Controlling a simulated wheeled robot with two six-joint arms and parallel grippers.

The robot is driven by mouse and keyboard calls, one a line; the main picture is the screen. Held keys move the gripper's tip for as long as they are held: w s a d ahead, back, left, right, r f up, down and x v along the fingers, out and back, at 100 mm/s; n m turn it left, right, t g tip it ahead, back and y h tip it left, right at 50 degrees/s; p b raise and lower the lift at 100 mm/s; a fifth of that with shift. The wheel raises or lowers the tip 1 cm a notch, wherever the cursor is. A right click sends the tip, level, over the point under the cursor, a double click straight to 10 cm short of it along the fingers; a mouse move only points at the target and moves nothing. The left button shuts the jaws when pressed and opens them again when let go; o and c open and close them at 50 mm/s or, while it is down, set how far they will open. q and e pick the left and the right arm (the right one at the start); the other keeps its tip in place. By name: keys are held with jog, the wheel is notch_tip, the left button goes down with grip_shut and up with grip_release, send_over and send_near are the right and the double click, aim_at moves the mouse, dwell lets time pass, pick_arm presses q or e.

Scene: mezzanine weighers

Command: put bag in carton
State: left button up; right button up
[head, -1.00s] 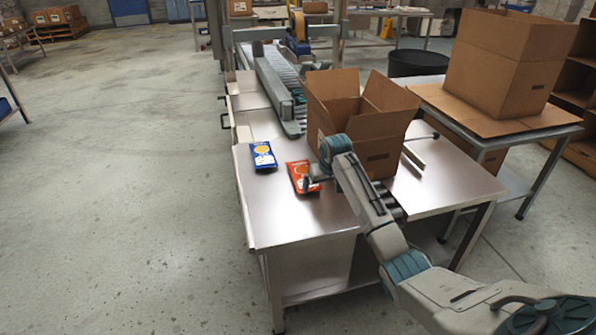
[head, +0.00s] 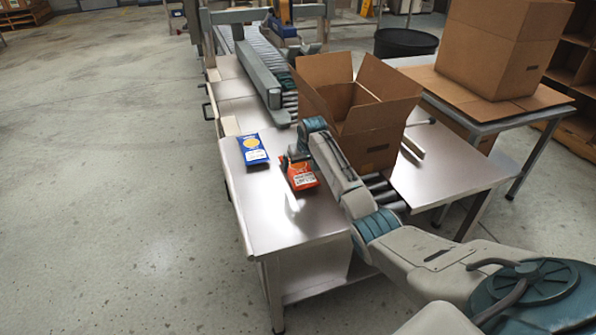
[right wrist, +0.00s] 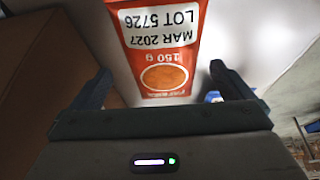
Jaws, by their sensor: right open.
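An orange bag (head: 301,174) with a white label lies on the metal table (head: 284,222). A blue bag (head: 252,149) lies to its left. An open carton (head: 372,143) with raised flaps stands to the right, on the roller strip. My right gripper (head: 292,160) is at the far end of the orange bag and partly covers it. In the right wrist view the orange bag (right wrist: 158,45) lies ahead, between the open fingers (right wrist: 163,88); I see no finger touching it. The carton's inside floor is hidden. My left gripper is not in view.
A roller conveyor (head: 258,70) runs back from the table. A second, larger carton (head: 500,50) stands on a side table at the right. A black bin (head: 405,43) is behind it. The table's front left part is clear.

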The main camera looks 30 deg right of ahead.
aim_at(300, 168)
jog(key=x, duration=0.3)
jog(key=shift+w+a+f, duration=0.15)
jog(key=shift+w+f, duration=0.15)
jog(key=shift+w, duration=0.1)
jog(key=shift+w+f, duration=0.1)
jog(key=shift+f, duration=0.3)
jog(key=shift+c, duration=0.9)
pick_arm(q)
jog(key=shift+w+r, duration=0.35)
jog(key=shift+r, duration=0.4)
pick_arm(e)
jog(key=c, duration=0.7)
